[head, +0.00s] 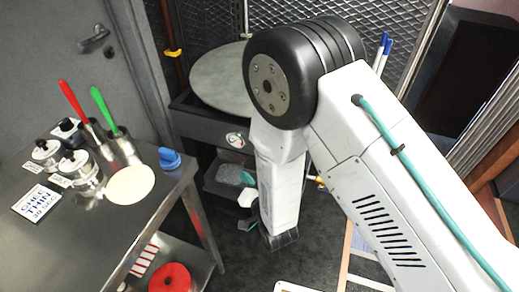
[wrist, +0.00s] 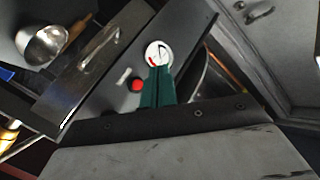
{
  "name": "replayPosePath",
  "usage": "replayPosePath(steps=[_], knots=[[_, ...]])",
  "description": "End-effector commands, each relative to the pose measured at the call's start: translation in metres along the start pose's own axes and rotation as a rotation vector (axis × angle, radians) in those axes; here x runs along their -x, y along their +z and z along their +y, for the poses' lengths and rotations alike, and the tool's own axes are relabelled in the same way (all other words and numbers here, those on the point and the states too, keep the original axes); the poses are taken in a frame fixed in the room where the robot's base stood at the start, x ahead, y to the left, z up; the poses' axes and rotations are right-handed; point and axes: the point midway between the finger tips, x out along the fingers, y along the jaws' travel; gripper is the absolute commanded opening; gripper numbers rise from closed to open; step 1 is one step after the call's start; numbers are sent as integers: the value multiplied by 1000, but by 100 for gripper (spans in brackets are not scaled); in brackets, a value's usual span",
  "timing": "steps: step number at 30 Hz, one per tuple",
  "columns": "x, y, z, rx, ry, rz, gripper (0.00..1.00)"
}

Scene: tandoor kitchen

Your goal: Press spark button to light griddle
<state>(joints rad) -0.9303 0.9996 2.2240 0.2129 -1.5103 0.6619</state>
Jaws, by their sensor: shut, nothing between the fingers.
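The griddle (head: 222,80) is a round grey plate on a dark stand behind the metal table in the head view. A round white dial with a red mark (head: 235,140) is on the stand's front; it also shows in the wrist view (wrist: 158,53). A red button (wrist: 137,85) sits on the dark panel, lower left of the dial in the wrist view. My gripper (wrist: 157,70) has its teal fingers shut and empty. Their tips overlap the dial's lower edge in the picture, right of the red button. I cannot tell whether they touch the panel.
A steel table (head: 70,240) on the left holds shakers, a red-handled and a green-handled tool in metal cups, a blue object (head: 170,158) and a pale disc (head: 130,184). A red round item (head: 172,278) lies on its lower shelf. A mesh wall stands behind the griddle.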

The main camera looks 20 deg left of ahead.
Motion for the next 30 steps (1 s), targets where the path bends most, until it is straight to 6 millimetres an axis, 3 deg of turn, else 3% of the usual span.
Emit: replayPosePath(steps=[11,30], knots=[[-3,-3,4,0,5,0,0],[-56,-42,44,0,6,0,0]])
